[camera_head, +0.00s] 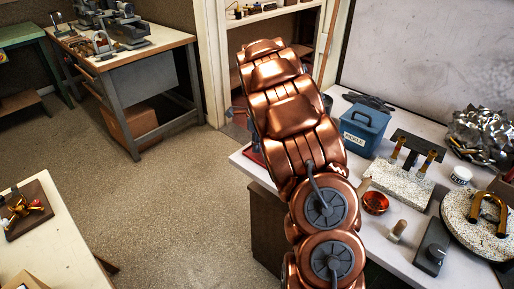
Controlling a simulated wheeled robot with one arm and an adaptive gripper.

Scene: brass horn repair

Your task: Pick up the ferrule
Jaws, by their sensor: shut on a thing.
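My copper-coloured arm rises through the middle of the view and reaches over the workbench's left side. My gripper is not visible, as the arm blocks the view beyond it. I cannot make out a ferrule for certain. Two short brass tubular pieces, a left one (397,147) and a right one (427,160), stand at a speckled pale block (399,186) on the bench. A bent brass tube (489,208) lies on a round speckled slab (461,217) at the right.
The white workbench (404,262) holds a blue box marked PICKLE (364,130), a copper bowl (376,202), a small white jar (461,175), a dark box with a knob (432,246) and crumpled silvery material (480,132). Other benches stand left. Open floor (160,205) lies between.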

